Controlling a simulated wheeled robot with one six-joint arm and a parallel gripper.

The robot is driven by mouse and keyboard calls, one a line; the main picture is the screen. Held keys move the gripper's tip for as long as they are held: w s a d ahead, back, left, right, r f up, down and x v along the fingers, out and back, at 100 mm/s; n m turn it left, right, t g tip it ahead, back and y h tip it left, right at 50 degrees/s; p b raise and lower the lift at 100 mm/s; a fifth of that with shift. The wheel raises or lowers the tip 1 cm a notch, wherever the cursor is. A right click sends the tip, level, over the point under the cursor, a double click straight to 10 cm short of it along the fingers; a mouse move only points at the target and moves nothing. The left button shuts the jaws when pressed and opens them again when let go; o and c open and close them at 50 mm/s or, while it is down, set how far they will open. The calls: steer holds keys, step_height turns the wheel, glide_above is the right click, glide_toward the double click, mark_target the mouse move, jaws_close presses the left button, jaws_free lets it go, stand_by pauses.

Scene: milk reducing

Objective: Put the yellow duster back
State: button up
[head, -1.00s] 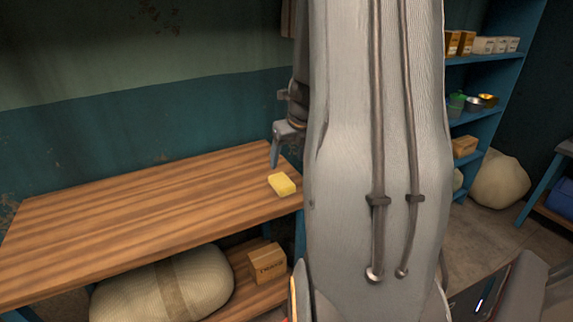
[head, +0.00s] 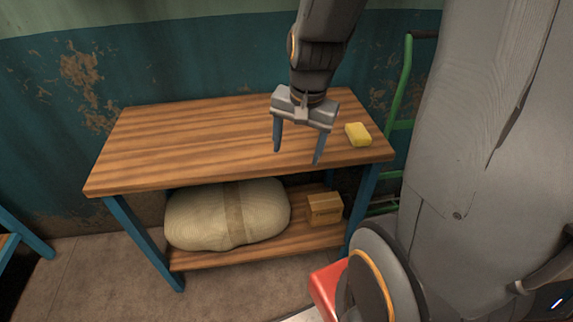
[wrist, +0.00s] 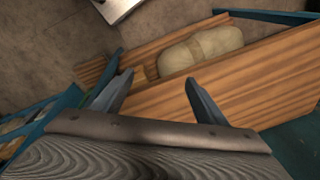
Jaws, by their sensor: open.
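The yellow duster (head: 358,134) is a small block lying on the wooden top of the table (head: 190,140), near its right end. My gripper (head: 297,158) is open and empty in front of and above the table top, to the left of the duster in the head view. Its fingers point down. In the wrist view my gripper (wrist: 155,90) shows two spread fingers with nothing between them but the table edge and lower shelf beyond. The duster is not seen in the wrist view.
A large tied sack (head: 228,213) and a cardboard box (head: 324,208) sit on the lower shelf. A green hand truck (head: 403,95) stands right of the table. A blue-legged piece of furniture (head: 25,235) is at the far left. The left of the table top is clear.

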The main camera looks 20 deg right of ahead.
steer(key=s+a+n, duration=0.4)
steer(key=n, duration=0.4)
steer(key=shift+s+a+f+n+g, duration=0.15)
steer(key=shift+a+f+n+g, duration=0.1)
steer(key=shift+a+n+g, duration=0.05)
